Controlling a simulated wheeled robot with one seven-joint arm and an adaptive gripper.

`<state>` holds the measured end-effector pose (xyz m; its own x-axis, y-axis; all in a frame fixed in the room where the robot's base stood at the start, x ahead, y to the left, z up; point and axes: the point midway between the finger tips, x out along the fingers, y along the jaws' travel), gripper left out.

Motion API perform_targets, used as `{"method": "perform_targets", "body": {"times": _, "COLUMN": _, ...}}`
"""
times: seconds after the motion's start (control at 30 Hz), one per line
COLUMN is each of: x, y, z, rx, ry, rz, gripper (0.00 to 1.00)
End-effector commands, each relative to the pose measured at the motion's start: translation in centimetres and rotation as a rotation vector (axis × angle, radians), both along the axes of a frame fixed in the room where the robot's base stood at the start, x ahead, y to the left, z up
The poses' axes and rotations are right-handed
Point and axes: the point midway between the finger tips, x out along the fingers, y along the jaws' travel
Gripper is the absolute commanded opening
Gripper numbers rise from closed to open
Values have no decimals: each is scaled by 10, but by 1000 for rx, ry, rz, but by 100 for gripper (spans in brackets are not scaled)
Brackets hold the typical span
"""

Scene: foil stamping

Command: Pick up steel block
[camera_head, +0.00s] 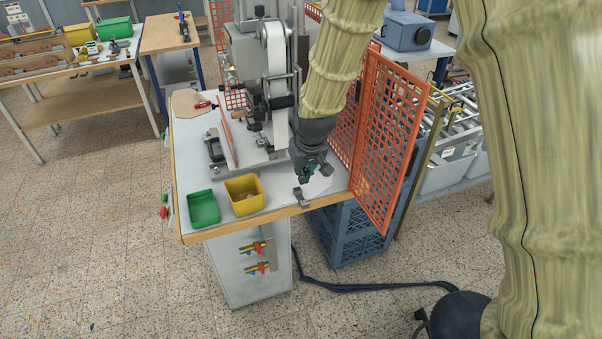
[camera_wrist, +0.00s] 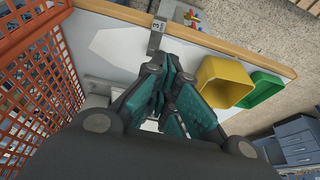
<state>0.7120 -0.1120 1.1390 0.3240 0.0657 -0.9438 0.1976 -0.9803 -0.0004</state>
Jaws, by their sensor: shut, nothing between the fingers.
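A small grey metal piece marked "3", apparently the steel block (camera_head: 300,197), is at the front edge of the press table (camera_head: 275,212). In the wrist view this piece (camera_wrist: 156,38) is beyond my fingertips, towards the top. My gripper (camera_head: 310,176) points down over the table, a little behind the piece in the head view and apart from it. In the wrist view my gripper (camera_wrist: 172,82) has its teal-padded fingers together, with nothing held between them. The fingers hide part of the table below.
A yellow bin (camera_head: 244,207) and a green bin (camera_head: 203,208) stand left of the piece. The stamping press (camera_head: 262,75) rises behind. An orange mesh guard (camera_head: 378,135) stands close on the right. A pale flat sheet (camera_wrist: 115,48) lies beside the piece.

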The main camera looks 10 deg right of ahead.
Motion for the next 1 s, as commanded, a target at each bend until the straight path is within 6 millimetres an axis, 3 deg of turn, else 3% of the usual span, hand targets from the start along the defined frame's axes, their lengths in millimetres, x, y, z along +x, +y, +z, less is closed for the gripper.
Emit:
{"method": "perform_targets", "body": {"times": 0.03, "x": -2, "y": 0, "z": 14, "rx": 0, "ry": -1, "rz": 0, "gripper": 0}}
{"method": "perform_targets", "body": {"times": 0.3, "x": -12, "y": -2, "z": 53, "rx": 0, "ry": -1, "rz": 2, "gripper": 0}}
{"method": "perform_targets", "body": {"times": 0.53, "x": -16, "y": -3, "z": 69, "rx": 0, "ry": -1, "rz": 3, "gripper": 0}}
{"method": "perform_targets", "body": {"times": 0.67, "x": -17, "y": -2, "z": 71, "rx": 13, "ry": -1, "rz": -18, "gripper": 22}}
{"method": "perform_targets", "body": {"times": 0.8, "x": -14, "y": 4, "z": 64, "rx": 108, "ry": -6, "rz": -171, "gripper": 46}}
{"method": "perform_targets", "body": {"times": 1.0, "x": -7, "y": 16, "z": 50, "rx": 358, "ry": 2, "rz": -610, "gripper": 46}}
